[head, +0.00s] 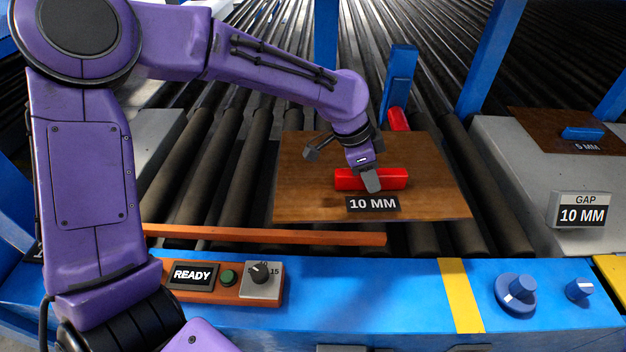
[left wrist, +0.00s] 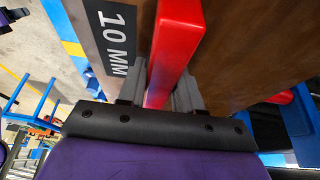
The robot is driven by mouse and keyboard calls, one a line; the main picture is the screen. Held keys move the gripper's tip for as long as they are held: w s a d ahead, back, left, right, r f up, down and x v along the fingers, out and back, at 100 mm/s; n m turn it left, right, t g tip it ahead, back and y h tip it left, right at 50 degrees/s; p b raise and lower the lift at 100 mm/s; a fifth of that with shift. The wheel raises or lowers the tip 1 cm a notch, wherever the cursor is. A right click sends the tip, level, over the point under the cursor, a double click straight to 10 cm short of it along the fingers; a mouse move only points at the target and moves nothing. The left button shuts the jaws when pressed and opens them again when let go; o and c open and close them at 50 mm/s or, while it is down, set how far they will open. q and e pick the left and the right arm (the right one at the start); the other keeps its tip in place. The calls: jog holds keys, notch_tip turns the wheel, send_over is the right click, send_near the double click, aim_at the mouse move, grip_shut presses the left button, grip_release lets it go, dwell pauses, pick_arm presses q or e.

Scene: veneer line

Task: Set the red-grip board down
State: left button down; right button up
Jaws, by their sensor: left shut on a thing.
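The red-grip board (head: 300,190) is a brown wooden panel with a "10 MM" label along its front edge. It is over the dark rollers in the middle of the head view; I cannot tell whether it touches them. My left gripper (head: 371,180) is shut on the board's red grip (head: 397,178), coming from above. In the left wrist view the red grip (left wrist: 178,45) runs between the two fingers, beside the label (left wrist: 112,35).
An orange bar (head: 270,236) lies in front of the rollers. A blue front rail (head: 380,300) carries a READY panel (head: 193,275), knobs (head: 516,290) and a yellow stripe (head: 460,295). On the right, a grey table (head: 505,160) holds a 5 MM board (head: 540,125) with a blue grip and a GAP 10 MM display (head: 582,209).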

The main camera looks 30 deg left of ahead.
aim_at(329, 171)
pick_arm(q)
jog(key=shift+a, duration=0.35)
jog(key=a+f+p, duration=0.1)
jog(key=a, duration=0.2)
jog(key=a+f+p, duration=0.1)
jog(key=a, duration=0.1)
jog(key=a+f+p, duration=0.1)
jog(key=a, duration=0.2)
jog(key=shift+s+a+f, duration=0.25)
jog(key=shift+s+a, duration=0.05)
jog(key=shift+a, duration=0.05)
jog(key=a+f+p, duration=0.2)
jog(key=a+f, duration=0.2)
jog(key=f, duration=0.5)
jog(key=shift+s+a+f+m, duration=0.2)
jog(key=shift+a+m, duration=0.1)
jog(key=shift+a, duration=0.1)
jog(key=c, duration=0.8)
grip_release()
jog(key=shift+o, duration=0.2)
jog(key=b+v, duration=0.1)
jog(key=v, duration=1.1)
jog(key=shift+w+r, duration=0.1)
jog(key=shift+w, duration=0.05)
